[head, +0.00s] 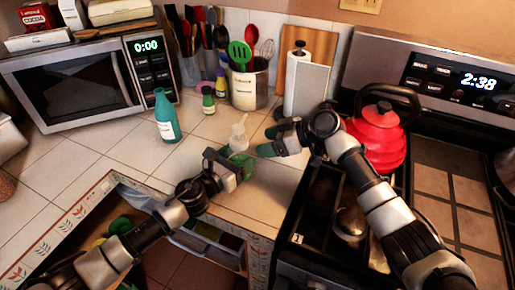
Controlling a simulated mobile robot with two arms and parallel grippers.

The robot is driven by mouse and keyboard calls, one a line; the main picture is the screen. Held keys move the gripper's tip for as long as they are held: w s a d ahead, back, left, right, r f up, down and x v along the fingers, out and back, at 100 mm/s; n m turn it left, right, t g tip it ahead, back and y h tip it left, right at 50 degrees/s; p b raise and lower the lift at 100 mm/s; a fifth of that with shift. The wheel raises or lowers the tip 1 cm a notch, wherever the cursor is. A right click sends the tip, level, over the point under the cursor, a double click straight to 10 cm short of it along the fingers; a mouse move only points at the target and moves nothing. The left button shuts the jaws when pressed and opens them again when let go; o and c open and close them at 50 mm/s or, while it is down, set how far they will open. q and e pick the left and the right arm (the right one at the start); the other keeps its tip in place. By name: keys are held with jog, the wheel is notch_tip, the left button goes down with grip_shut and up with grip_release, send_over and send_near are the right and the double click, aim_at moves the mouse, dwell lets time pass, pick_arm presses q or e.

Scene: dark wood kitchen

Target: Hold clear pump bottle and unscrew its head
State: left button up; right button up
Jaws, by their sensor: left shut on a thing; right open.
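The clear pump bottle (239,143) stands upright on the tiled counter near the middle of the head view. Its pale pump head (239,126) shows above my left gripper. My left gripper (231,162) is shut on the bottle's body from the front, and its fingers hide the lower part. My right gripper (267,141) is open and empty, just right of the bottle, with its fingers pointing left toward the bottle. It looks apart from the pump head.
A teal bottle (165,116) and a small green bottle (208,98) stand behind to the left. A utensil crock (249,85) and paper towel holder (299,80) are behind. A red kettle (378,138) sits on the stove at right. An open drawer (205,243) is below.

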jog(key=d+m+t, duration=0.1)
jog(key=m+t, duration=0.1)
pick_arm(q)
jog(key=shift+r, duration=0.1)
pick_arm(e)
jog(key=m+t+h, duration=0.1)
jog(key=m+t, duration=0.2)
jog(key=t, duration=0.3)
send_near(245, 145)
jog(key=x, duration=0.5)
jog(key=shift+w+d, duration=0.15)
jog(key=shift+w, duration=0.2)
jog(key=shift+s+a, duration=0.15)
jog(key=shift+a, duration=0.15)
jog(key=shift+a+f, duration=0.15)
jog(key=shift+a, duration=0.1)
jog(key=shift+x, duration=3.3)
jog(key=shift+d, duration=0.1)
jog(key=shift+c, duration=0.3)
